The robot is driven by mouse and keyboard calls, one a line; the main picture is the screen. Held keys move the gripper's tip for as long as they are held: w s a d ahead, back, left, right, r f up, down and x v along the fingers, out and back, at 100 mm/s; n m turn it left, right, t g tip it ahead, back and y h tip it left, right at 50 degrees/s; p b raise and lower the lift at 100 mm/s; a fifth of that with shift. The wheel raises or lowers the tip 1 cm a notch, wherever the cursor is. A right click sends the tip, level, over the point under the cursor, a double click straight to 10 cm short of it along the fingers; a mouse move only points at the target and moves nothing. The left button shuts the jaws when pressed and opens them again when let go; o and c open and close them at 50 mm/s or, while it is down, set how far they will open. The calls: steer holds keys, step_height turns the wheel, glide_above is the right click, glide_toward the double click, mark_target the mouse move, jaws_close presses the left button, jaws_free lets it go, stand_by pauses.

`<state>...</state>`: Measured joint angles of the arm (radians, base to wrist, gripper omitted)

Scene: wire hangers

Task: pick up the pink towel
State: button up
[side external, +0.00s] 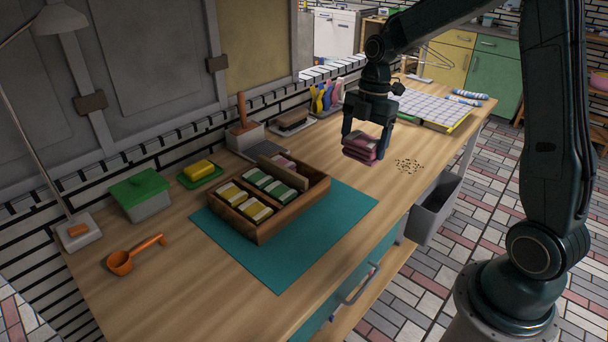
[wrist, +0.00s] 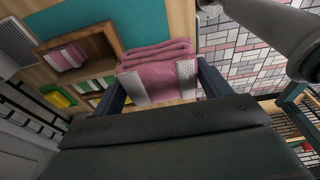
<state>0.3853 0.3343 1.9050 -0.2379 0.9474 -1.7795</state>
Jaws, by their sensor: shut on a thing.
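The pink towel (side external: 361,147) is a folded stack, pink with a pale band that shows in the wrist view (wrist: 160,75). My gripper (side external: 367,146) is shut on it, with one finger on each side of the folds. In the side external view the towel is at the fingertips over the wooden counter, right of the towel box. I cannot tell for certain whether its underside touches the counter.
A wooden box (side external: 262,236) with yellow, green and pink striped towels sits on a teal mat (side external: 330,222). Dark crumbs (side external: 409,166) lie right of my gripper. Bare counter lies between mat and crumbs.

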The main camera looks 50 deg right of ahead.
steer(key=shift+r, duration=0.9)
steer(key=shift+w+f, duration=0.1)
steer(key=shift+w, duration=0.45)
glide_above(304, 164)
steer(key=s+a, duration=0.4)
steer(key=s, duration=0.1)
step_height(304, 164, down, 5)
steer(key=shift+w+d+f, duration=0.1)
steer(key=shift+w+f, duration=0.25)
steer(key=shift+w, duration=0.4)
steer(key=shift+f, duration=0.1)
steer(key=shift+f, duration=3.9)
steer(key=shift+f, duration=0.6)
